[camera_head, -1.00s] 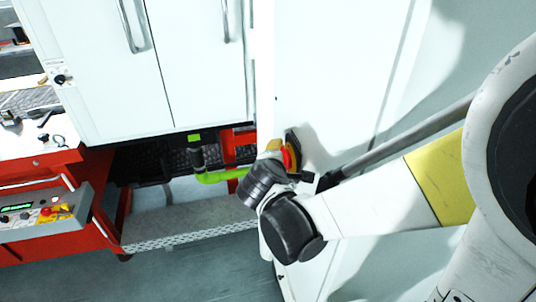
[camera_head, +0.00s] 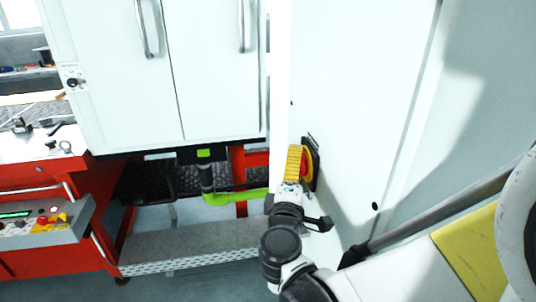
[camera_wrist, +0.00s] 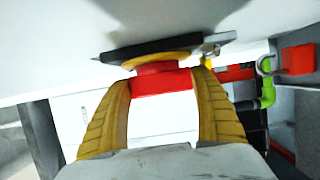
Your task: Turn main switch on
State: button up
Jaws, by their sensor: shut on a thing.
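The main switch (camera_head: 304,169) is a red handle on a yellow disc with a dark backing plate. It is mounted on the side of a white cabinet (camera_head: 350,90). In the wrist view the red handle (camera_wrist: 160,82) sits between the two yellow ribbed fingers of my gripper (camera_wrist: 163,88). The fingertips close on its two sides, just under the yellow disc. In the head view my gripper (camera_head: 296,165) reaches the switch from below left, and its fingers hide part of the handle.
White cabinet doors (camera_head: 205,70) with metal handles stand to the left. A red machine (camera_head: 45,190) with a grey control panel (camera_head: 45,222) is at the far left. A bright green pipe (camera_head: 235,197) runs low behind the gripper. Floor shows at the bottom.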

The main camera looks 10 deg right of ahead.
dwell(0.4)
jog(key=o, duration=1.2)
jog(key=v, duration=1.2)
jog(key=shift+f, duration=0.1)
